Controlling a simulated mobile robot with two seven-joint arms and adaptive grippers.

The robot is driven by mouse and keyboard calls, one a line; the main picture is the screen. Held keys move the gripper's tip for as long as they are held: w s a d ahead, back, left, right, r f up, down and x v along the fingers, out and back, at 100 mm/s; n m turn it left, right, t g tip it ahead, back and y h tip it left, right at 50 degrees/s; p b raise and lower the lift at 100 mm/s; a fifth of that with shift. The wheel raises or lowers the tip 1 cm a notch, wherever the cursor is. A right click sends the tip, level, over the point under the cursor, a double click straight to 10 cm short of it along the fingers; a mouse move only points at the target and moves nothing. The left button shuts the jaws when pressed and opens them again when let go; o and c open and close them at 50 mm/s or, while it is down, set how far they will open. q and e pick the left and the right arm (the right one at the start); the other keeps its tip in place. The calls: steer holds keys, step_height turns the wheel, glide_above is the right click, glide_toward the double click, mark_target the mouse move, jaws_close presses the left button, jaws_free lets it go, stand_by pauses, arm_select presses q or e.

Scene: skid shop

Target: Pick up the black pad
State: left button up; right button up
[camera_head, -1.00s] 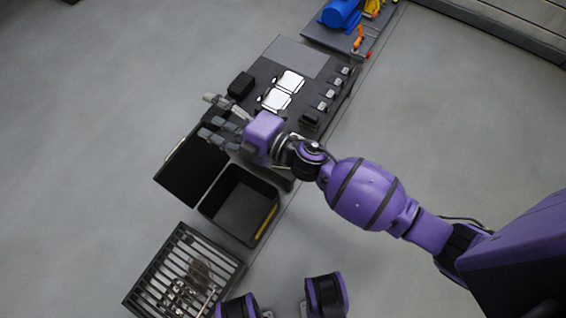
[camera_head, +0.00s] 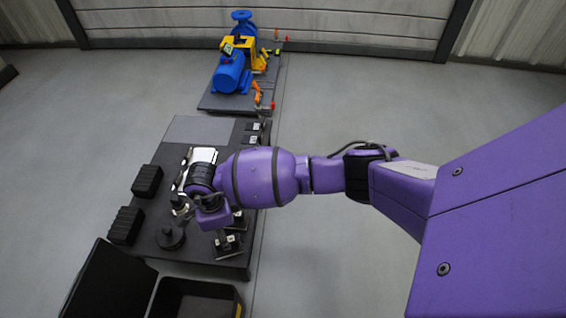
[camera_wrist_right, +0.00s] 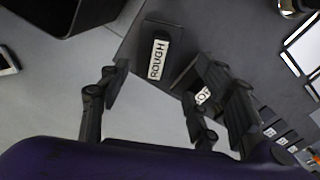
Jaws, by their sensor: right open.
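Two black ribbed blocks, an upper one (camera_head: 147,181) and a lower one (camera_head: 126,226), lie along the left side of the dark work mat in the head view. In the right wrist view a black block labelled ROUGH (camera_wrist_right: 158,58) lies near the mat's edge, and a second labelled piece (camera_wrist_right: 203,95) is partly covered by my finger. I cannot tell which of these is the black pad. My right gripper (camera_wrist_right: 160,92) is open and empty, with its fingers spread below the ROUGH block in that view. My left gripper is not in view.
The dark mat (camera_head: 150,205) also bears a round black piece (camera_head: 170,237) and a white-topped item (camera_head: 204,155). A black crate (camera_head: 236,297) and a black panel (camera_head: 105,280) are at the near end. A blue motor (camera_head: 229,75) stands beyond. Grey floor is clear either side.

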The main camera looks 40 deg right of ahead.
steer(key=f+b, duration=0.1)
steer(key=f, duration=0.1)
steer(key=f+b, duration=0.1)
steer(key=f, duration=0.1)
steer(key=f+b, duration=0.1)
steer(key=f, duration=0.2)
steer(key=shift+a, duration=0.3)
steer(key=shift+s+r, duration=0.1)
steer(key=c, duration=1)
steer(key=shift+c, duration=0.2)
steer(key=shift+r, duration=0.1)
